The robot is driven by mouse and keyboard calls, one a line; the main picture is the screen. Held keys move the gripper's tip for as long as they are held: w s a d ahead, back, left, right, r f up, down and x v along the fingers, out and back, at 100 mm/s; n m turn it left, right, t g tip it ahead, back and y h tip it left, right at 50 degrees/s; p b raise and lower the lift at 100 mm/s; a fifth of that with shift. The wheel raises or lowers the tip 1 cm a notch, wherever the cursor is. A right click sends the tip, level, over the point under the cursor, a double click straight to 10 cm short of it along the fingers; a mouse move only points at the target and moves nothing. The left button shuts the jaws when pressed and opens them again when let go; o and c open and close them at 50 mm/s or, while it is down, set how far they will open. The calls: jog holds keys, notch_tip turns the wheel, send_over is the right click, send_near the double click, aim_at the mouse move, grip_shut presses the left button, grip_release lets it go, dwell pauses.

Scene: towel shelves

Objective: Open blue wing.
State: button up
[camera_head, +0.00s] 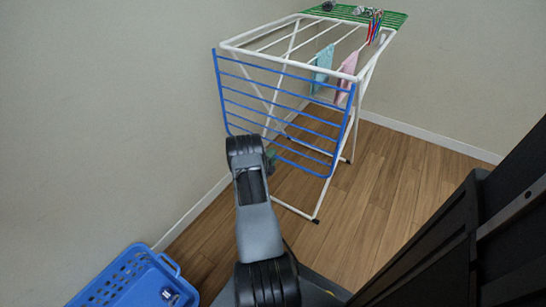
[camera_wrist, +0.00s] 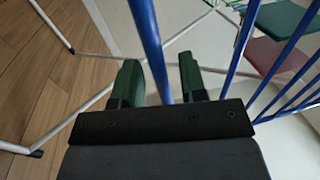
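The blue wing (camera_head: 219,88) is a frame of several thin bars on the near end of the white drying rack (camera_head: 262,57). It hangs down, tilted, from the rack's top edge. My gripper (camera_head: 271,158) is at the lower part of the wing, partly hidden behind my wrist. In the wrist view my gripper (camera_wrist: 160,66) has its two dark green fingers apart. A blue bar of the wing (camera_wrist: 152,40) passes between them, nearer the left finger, and does not look clamped.
A green wing (camera_head: 393,17) with small items is raised at the rack's far end. A teal cloth (camera_head: 322,66) and a pink cloth (camera_head: 346,74) hang on the rack. A blue basket (camera_head: 118,283) stands at lower left. Wooden floor (camera_head: 385,190) is clear right of the rack.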

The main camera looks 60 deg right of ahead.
jog(key=shift+d+r, duration=0.1)
jog(key=shift+d, duration=0.15)
grip_shut()
dwell(0.3)
